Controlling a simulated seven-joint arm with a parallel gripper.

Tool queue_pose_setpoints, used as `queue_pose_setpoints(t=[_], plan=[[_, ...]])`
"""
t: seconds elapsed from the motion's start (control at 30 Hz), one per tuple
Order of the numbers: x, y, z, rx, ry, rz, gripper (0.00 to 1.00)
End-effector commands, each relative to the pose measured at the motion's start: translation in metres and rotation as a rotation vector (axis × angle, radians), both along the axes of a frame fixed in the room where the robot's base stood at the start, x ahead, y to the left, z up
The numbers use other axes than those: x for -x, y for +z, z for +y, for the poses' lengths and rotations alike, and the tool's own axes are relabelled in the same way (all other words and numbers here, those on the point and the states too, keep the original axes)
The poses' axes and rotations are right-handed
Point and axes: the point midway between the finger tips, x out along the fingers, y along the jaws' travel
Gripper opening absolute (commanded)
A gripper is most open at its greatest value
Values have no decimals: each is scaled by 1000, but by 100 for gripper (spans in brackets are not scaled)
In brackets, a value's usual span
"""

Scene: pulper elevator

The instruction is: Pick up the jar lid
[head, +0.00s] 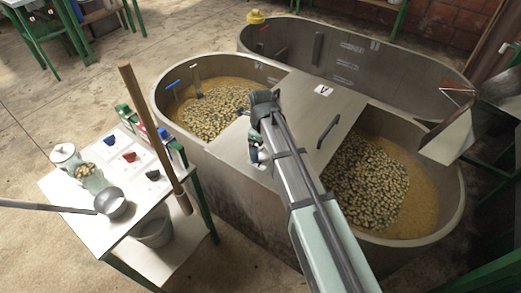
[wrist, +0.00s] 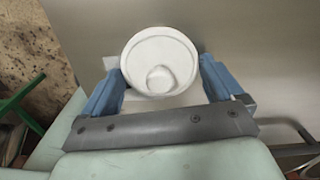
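The jar lid (wrist: 160,58) is round and white with a raised rim and a small round knob. In the wrist view it sits between the two blue fingers of my gripper (wrist: 161,72). The fingers are spread about as wide as the lid, one at each side. I cannot tell whether they press on it or only stand beside it. In the head view I cannot make out this lid clearly; my arm reaches over the tank's grey cover. A glass jar (head: 66,157) with a pale top stands on the white table at the left.
The grey cover (head: 297,98) lies across the tank (head: 240,190), with yellowish pulp (head: 365,180) on both sides. The white table (head: 140,215) holds a metal pan (head: 111,203) and small colored items. A wooden post (head: 150,125) rises at its right edge.

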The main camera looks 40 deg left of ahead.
Motion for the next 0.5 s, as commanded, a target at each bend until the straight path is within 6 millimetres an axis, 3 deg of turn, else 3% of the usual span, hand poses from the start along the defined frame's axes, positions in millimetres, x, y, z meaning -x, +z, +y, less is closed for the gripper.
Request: queue_pose_setpoints(t=[0.17, 0.5], plan=[[0, 0, 0, 0, 0, 0, 66], [0, 6, 0, 0, 0, 0, 65]])
